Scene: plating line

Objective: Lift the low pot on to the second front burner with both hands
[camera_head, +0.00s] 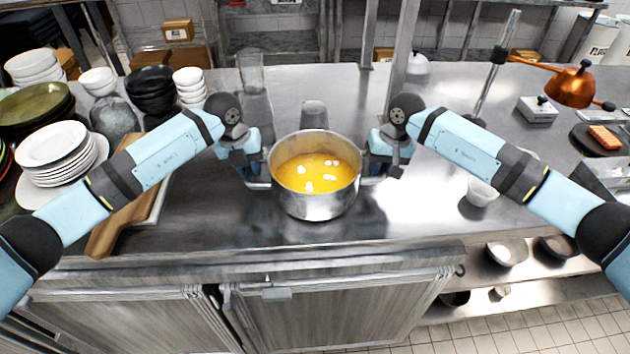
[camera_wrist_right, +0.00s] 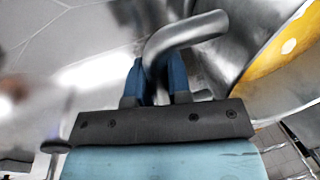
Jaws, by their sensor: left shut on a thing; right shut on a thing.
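The low steel pot (camera_head: 316,205) holds a yellow liquid with several white pieces and is upright over the middle of the steel counter. My left gripper (camera_head: 262,182) is at the pot's left side, shut on its left handle, which is mostly hidden by the gripper. My right gripper (camera_head: 371,180) is at the right side, shut on the right handle. In the right wrist view, the bent steel handle (camera_wrist_right: 188,34) passes between the blue fingers (camera_wrist_right: 160,78), beside the pot wall (camera_wrist_right: 236,45). I cannot tell whether the pot's base touches the counter. No burner is recognisable.
White plates (camera_head: 58,146), stacked bowls (camera_head: 152,88) and a wooden board (camera_head: 112,230) are at the left. A glass (camera_head: 250,72) stands behind the pot. A small white bowl (camera_head: 481,192), a copper pan (camera_head: 571,86) and a post (camera_head: 492,65) are at the right.

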